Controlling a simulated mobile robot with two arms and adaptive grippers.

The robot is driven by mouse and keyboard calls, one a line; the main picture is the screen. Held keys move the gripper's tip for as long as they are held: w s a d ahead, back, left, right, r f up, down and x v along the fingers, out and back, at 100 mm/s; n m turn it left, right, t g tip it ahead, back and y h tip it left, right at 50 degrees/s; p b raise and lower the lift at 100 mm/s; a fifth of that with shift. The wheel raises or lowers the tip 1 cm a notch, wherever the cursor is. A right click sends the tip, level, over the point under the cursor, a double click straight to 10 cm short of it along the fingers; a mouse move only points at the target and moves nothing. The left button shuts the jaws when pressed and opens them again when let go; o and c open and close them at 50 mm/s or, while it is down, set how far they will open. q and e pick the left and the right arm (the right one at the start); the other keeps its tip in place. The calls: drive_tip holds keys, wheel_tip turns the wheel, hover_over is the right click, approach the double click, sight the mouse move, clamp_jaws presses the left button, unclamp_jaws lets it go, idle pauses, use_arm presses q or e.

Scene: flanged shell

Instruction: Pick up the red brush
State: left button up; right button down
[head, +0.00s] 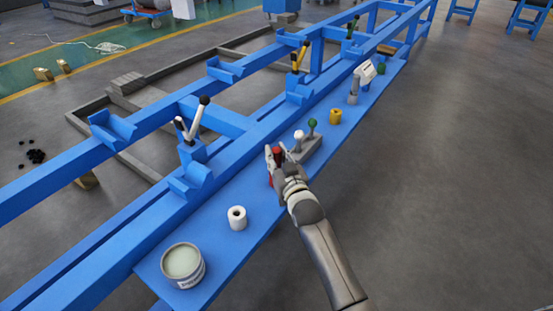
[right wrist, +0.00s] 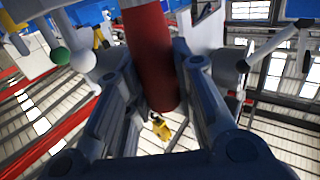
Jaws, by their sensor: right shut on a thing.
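The red brush (head: 276,152) stands at the blue shelf, its red handle showing between the fingers of my right gripper (head: 275,162). In the right wrist view the thick red cylinder (right wrist: 150,55) lies between the two fingers (right wrist: 152,82), which are closed around it. The fingers hide part of the brush, and I cannot tell whether its lower end touches the shelf. My right arm reaches in from the lower right of the head view. My left gripper is not in view.
The blue shelf (head: 262,212) also carries an open can (head: 183,265), a white roll (head: 237,218), a grey block with white and green knobs (head: 312,148), and a yellow cylinder (head: 335,116). Blue rails with cradles and levers (head: 195,120) rise behind. The floor to the right is clear.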

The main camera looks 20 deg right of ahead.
drive_tip(key=shift+r, duration=0.55)
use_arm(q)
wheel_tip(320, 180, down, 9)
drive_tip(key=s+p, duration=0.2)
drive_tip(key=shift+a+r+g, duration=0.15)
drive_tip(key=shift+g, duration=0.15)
use_arm(e)
drive_tip(key=shift+r, duration=4.5)
use_arm(q)
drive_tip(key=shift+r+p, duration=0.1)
drive_tip(key=shift+p, duration=0.2)
